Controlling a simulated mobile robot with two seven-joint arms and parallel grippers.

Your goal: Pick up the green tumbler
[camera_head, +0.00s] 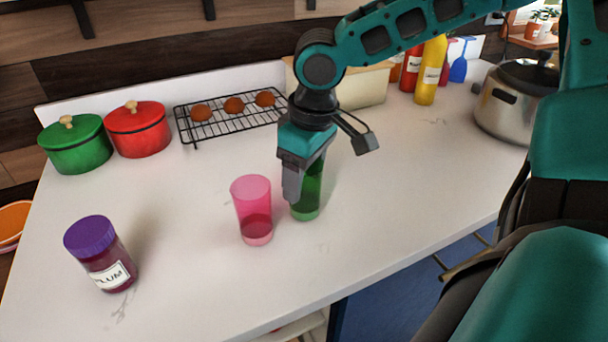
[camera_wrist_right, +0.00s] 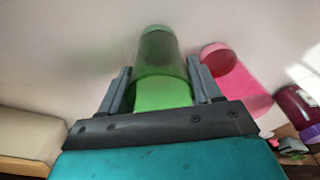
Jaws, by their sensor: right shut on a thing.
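The green tumbler (camera_head: 307,200) is clear green and stands upright on the white counter, partly hidden behind my gripper in the head view. My right gripper (camera_head: 292,192) reaches down from above and is shut on it. In the right wrist view the tumbler (camera_wrist_right: 160,65) sits between the two fingers of my right gripper (camera_wrist_right: 160,88), one on each side. I cannot tell whether its base touches the counter. My left gripper is in neither view.
A pink tumbler (camera_head: 252,208) stands just left of the green one. A plum jar (camera_head: 102,254) is at the front left. Green (camera_head: 77,147) and red (camera_head: 139,131) pots, a rack (camera_head: 190,127) and a bread box (camera_head: 362,88) line the back. A steel pot (camera_head: 505,112) is right.

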